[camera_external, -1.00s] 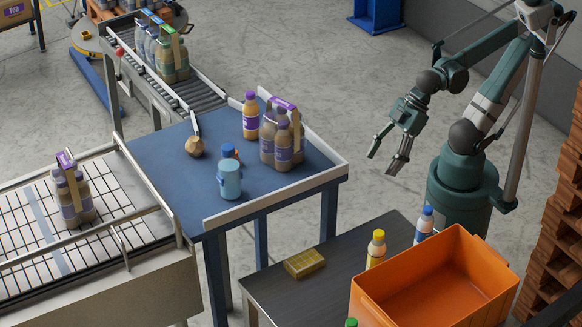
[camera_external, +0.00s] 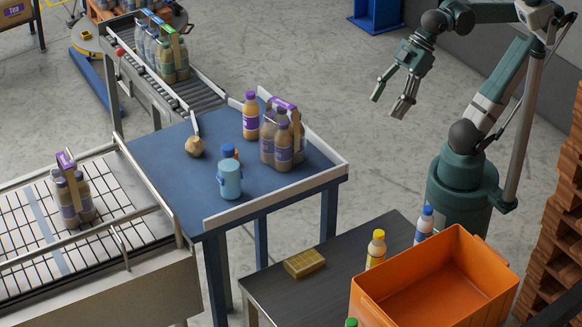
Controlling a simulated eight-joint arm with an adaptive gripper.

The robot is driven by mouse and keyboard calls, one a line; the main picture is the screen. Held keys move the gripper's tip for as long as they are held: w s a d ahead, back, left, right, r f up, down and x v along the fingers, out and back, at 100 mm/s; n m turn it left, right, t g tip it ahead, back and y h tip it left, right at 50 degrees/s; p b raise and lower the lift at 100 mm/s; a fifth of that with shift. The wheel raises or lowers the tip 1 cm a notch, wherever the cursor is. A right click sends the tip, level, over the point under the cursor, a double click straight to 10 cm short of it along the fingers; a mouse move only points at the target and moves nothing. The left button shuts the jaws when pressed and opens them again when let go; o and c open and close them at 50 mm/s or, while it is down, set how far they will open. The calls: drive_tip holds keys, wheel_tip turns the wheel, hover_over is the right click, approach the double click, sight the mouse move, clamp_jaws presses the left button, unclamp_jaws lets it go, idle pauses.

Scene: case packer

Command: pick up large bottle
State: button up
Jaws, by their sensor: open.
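On the blue table (camera_external: 165,157) stands a single upright bottle with a purple cap and orange-brown contents (camera_external: 250,116). Beside it is a pack of several brown bottles with a purple carrier top (camera_external: 283,137). I cannot tell for certain which one is the large bottle. My gripper (camera_external: 388,107) is open and empty, in the air to the right of the blue table, fingers pointing down and left, apart from everything.
A raised white rim (camera_external: 278,198) edges the table's front and right. A round brown object (camera_external: 194,146) lies near the conveyor end. The grey bench holds an orange crate (camera_external: 490,300), a yellow-capped bottle (camera_external: 376,250), a blue-capped bottle (camera_external: 424,224) and a yellow block (camera_external: 304,263).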

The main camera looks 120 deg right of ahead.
drive_tip(key=w+d+r+p, duration=0.1)
drive_tip(key=w+r+p, duration=0.25)
drive_tip(key=w, duration=0.65)
drive_tip(key=w+d+r+m+p, duration=0.15)
drive_tip(key=w+p, duration=0.35)
drive_tip(key=w, duration=0.5)
drive_tip(key=w+d+r+p, duration=0.2)
drive_tip(key=w+r+p, duration=0.15)
drive_tip(key=w, duration=0.55)
drive_tip(key=h+p, duration=0.1)
drive_tip(key=p, duration=0.6)
approach(229, 171)
wheel_tip(229, 171, up, 4)
drive_tip(key=s+d, duration=0.1)
drive_tip(key=d, duration=0.2)
wheel_tip(229, 171, down, 7)
drive_tip(key=w, duration=0.1)
drive_tip(key=shift+r+m+g, duration=0.2)
drive_tip(key=shift+m+g, duration=0.15)
drive_tip(key=shift+g, duration=0.05)
drive_tip(key=shift+p, duration=0.3)
drive_tip(key=shift+x, duration=1.3)
drive_tip(key=shift+w, duration=0.1)
